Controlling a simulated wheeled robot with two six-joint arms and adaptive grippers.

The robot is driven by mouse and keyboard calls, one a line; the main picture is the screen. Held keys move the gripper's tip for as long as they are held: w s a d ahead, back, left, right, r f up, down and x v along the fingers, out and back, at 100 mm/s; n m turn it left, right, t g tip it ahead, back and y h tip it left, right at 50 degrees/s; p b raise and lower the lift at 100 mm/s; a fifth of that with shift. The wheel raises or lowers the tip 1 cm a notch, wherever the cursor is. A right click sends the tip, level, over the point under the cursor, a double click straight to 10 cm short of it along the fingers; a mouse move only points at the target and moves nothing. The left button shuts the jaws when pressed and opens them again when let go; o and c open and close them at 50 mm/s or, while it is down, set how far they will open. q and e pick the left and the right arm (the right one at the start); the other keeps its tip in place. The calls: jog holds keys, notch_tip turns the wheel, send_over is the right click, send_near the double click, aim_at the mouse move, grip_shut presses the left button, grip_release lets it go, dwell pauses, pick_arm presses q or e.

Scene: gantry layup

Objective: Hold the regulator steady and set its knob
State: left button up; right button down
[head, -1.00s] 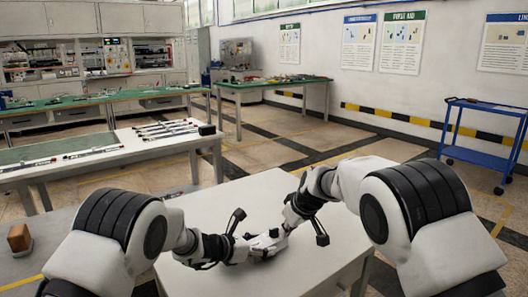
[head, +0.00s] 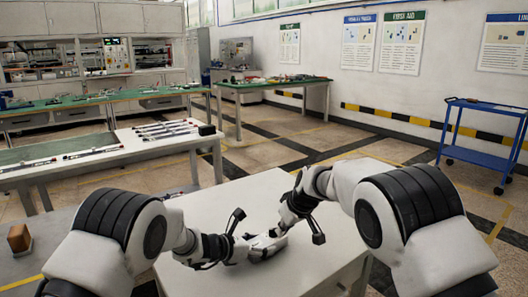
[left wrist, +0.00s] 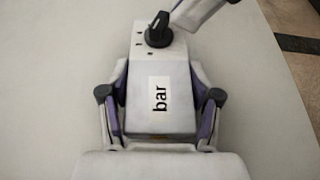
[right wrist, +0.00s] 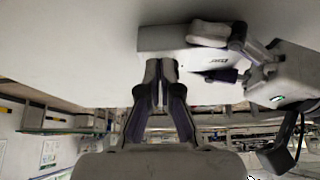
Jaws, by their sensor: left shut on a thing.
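The regulator (head: 268,241) is a pale grey box lying on the white table. In the left wrist view its body (left wrist: 160,72) carries a white "bar" label, and its black knob (left wrist: 159,30) is at the far end. My left gripper (left wrist: 161,103) is shut on the regulator, one finger on each side. My right gripper (right wrist: 161,65) has its fingers together, tips close to the regulator (right wrist: 185,38). In the left wrist view, part of my right gripper reaches in beside the knob; I cannot tell if they touch. The knob is hidden in the right wrist view.
The white table (head: 235,196) is otherwise bare around the regulator. A long bench (head: 100,158) with several rods stands at the back left. A brown block (head: 18,238) is at the far left. A blue cart (head: 485,140) stands at the right.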

jog(key=shift+s+a, duration=0.15)
jog(key=shift+a, duration=0.15)
jog(key=shift+s+a, duration=0.25)
jog(key=shift+a, duration=0.2)
dwell(0.3)
jog(key=shift+s, duration=0.2)
jog(key=shift+s+d, duration=0.1)
jog(key=shift+s, duration=0.15)
notch_tip(320, 180, up, 6)
dwell(0.5)
